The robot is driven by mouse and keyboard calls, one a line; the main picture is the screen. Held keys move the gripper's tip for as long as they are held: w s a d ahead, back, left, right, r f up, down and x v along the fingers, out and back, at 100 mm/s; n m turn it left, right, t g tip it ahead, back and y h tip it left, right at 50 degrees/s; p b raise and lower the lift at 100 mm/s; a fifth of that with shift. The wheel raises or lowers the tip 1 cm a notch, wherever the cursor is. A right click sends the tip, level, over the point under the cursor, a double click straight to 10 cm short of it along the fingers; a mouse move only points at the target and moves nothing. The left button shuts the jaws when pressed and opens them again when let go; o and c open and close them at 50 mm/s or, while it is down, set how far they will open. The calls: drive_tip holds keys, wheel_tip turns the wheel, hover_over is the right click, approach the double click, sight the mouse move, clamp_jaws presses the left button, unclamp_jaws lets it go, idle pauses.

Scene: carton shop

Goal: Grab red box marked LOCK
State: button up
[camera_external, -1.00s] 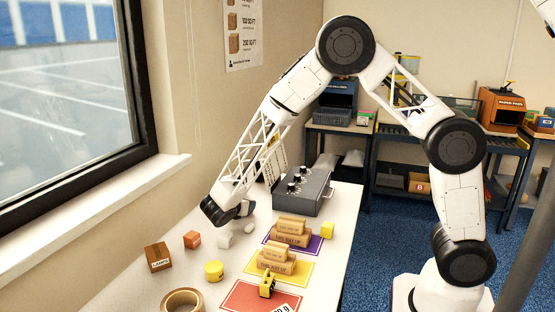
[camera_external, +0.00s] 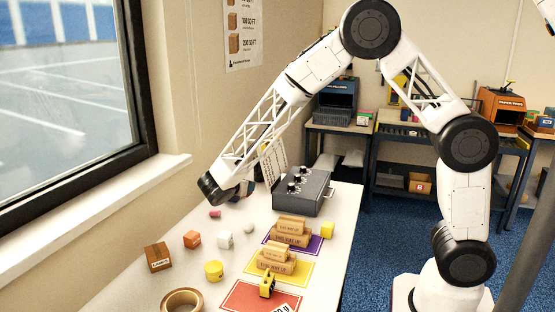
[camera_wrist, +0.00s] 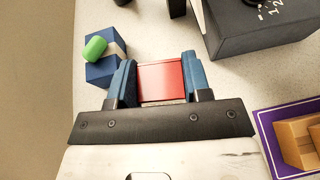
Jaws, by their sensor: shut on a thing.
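A red box (camera_wrist: 162,82) sits between the two blue fingers of my gripper (camera_wrist: 159,70) in the wrist view. The fingers are shut on its left and right sides. No LOCK marking is readable on the face I see. In the external view my wrist (camera_external: 219,189) is over the far left part of the table, left of the grey control box. The fingers and the red box are mostly hidden behind the wrist there, and I cannot tell how high the box is.
A blue box (camera_wrist: 103,70) with a green piece (camera_wrist: 95,48) stands left of my fingers. The grey control box (camera_wrist: 250,35) stands at right. Cartons stand on coloured mats.

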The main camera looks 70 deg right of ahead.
drive_tip(key=shift+r, duration=1.1)
